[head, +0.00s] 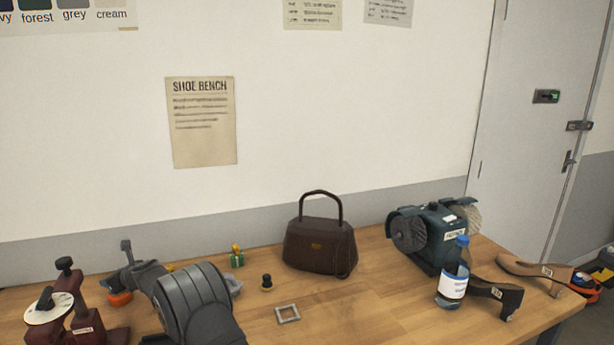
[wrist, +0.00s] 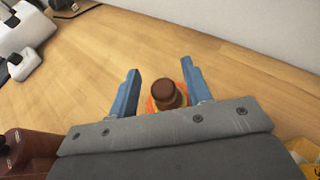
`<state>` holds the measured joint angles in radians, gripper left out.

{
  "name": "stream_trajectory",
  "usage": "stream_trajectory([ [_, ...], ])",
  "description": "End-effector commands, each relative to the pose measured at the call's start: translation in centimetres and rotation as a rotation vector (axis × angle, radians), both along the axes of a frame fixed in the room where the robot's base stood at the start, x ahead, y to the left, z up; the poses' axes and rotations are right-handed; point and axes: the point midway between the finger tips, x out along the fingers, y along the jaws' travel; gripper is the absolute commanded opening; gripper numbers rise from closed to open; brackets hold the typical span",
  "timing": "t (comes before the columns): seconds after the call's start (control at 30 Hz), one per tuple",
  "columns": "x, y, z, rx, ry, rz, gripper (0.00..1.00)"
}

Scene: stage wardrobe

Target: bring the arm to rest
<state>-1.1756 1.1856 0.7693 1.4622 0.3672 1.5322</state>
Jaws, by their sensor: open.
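My gripper (wrist: 160,66) shows in the wrist view with its two blue fingers spread apart. A small piece with a round brown top (wrist: 164,90) and an orange lower part stands between or just below the fingers; I cannot tell its exact depth. The fingers show no grip on it. In the head view my arm comes in at the bottom left, over the wooden bench (head: 370,290). Its fingers cannot be made out there. An orange piece (head: 120,298) shows beside the end of the arm, partly covered.
A dark red stand with a pale disc (head: 48,308) is at the left. A black knob (head: 267,283), a square frame (head: 288,314) and a brown handbag (head: 320,246) lie mid-bench.

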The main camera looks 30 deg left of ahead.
Motion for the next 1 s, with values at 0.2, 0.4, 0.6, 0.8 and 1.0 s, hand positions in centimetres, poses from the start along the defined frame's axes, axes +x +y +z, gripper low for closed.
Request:
stream_trajectory([
  [0.2, 1.0, -1.0, 4.0, 0.003, 0.000, -0.003, 0.45],
  [0.4, 3.2, -3.7, 6.1, 0.004, -0.001, -0.003, 0.45],
  [0.6, 5.4, -6.3, 8.1, 0.004, -0.002, -0.004, 0.45],
  [0.8, 7.6, -9.0, 10.2, 0.005, -0.002, -0.004, 0.45],
  [1.0, 9.7, -12.4, 9.5, 0.001, 0.001, 0.000, 0.45],
])
